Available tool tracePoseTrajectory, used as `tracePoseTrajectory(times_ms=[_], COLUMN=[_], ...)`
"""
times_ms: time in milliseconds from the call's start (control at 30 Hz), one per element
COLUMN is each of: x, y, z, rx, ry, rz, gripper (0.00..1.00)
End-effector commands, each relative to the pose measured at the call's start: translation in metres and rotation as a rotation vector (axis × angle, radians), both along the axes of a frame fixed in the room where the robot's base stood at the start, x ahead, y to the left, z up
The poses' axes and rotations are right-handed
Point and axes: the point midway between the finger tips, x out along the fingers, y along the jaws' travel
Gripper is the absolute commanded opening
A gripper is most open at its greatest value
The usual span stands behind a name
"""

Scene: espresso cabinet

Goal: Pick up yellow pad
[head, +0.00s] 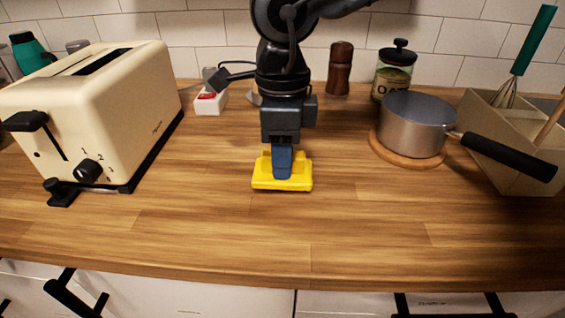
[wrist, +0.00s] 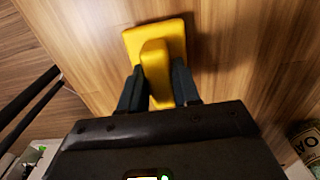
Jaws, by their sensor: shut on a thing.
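The yellow pad (head: 282,183) has a flat base and a raised grip part along its middle. It is on or just above the wooden counter, near the middle of the head view; I cannot tell whether it touches the wood. My gripper (head: 283,166) points down over it, with its fingers on the raised part. In the wrist view the pad (wrist: 155,42) shows between the two dark fingers of my gripper (wrist: 159,84), which are shut on its raised part. The lower end of the pad is partly hidden by the gripper body.
A cream toaster (head: 95,115) stands at the left. A steel saucepan (head: 413,125) sits on a round wooden trivet at the right, its black handle reaching right. A pepper mill (head: 340,69) and a jar (head: 393,72) stand behind. The counter front is clear.

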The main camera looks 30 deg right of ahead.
Motion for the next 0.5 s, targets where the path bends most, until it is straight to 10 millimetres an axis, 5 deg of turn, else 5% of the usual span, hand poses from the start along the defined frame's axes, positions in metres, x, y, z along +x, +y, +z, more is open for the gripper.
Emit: tracePoseTrajectory(times_ms=[133,500], x=[-0.003,-0.077], y=[-0.001,-0.006], z=[0.026,0.067], rx=[-0.001,-0.001], ry=[-0.003,0.000], rz=[0.001,0.000], gripper=[0.01,0.01])
